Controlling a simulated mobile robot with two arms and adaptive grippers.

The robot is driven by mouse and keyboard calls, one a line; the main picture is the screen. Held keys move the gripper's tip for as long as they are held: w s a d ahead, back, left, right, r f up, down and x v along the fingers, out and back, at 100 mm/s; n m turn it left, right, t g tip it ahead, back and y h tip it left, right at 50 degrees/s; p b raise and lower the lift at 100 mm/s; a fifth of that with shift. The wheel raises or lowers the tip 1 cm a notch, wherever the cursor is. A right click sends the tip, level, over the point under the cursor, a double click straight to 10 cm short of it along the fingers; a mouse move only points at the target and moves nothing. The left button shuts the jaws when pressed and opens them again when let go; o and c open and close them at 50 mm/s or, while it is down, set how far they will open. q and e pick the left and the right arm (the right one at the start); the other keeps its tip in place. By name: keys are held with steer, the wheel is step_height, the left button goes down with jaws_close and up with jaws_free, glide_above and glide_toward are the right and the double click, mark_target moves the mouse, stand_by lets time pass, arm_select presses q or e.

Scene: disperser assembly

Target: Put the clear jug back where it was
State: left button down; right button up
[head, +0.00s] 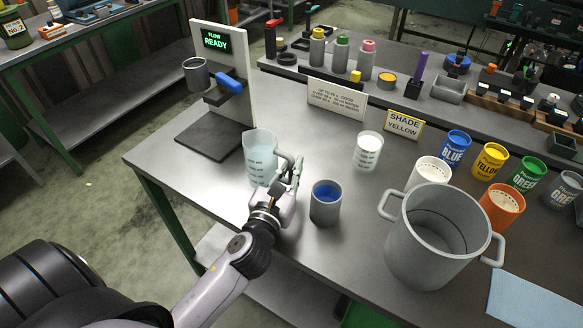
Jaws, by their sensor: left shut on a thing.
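The clear jug (259,158) is see-through, with dark markings, and stands upright, or very nearly, by the table's left front part. A pale liquid seems to show inside it. My left gripper (292,172) is shut on the jug's handle at its right side. I cannot tell whether the jug's bottom touches the table. My right gripper is not in view.
A dispenser stand (227,85) with a dark base plate (207,137) is just left of the jug. A grey cup with blue contents (325,203), a clear beaker (368,151) and a large grey pot (437,237) stand to the right. Several paint cans, including a blue one (454,149), stand farther right.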

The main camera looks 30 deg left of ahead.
arm_select(q)
steer(key=c, duration=1.7)
jaws_free()
steer(key=shift+o, duration=0.2)
steer(key=shift+r, duration=0.1)
steer(key=s+b, duration=0.1)
steer(key=s, duration=0.2)
steer(key=s+d+b, duration=0.1)
steer(key=s, duration=0.7)
steer(key=shift+d+b, duration=0.15)
steer(key=shift+b, duration=0.25)
steer(key=shift+s, duration=0.5)
steer(key=shift+s, duration=0.1)
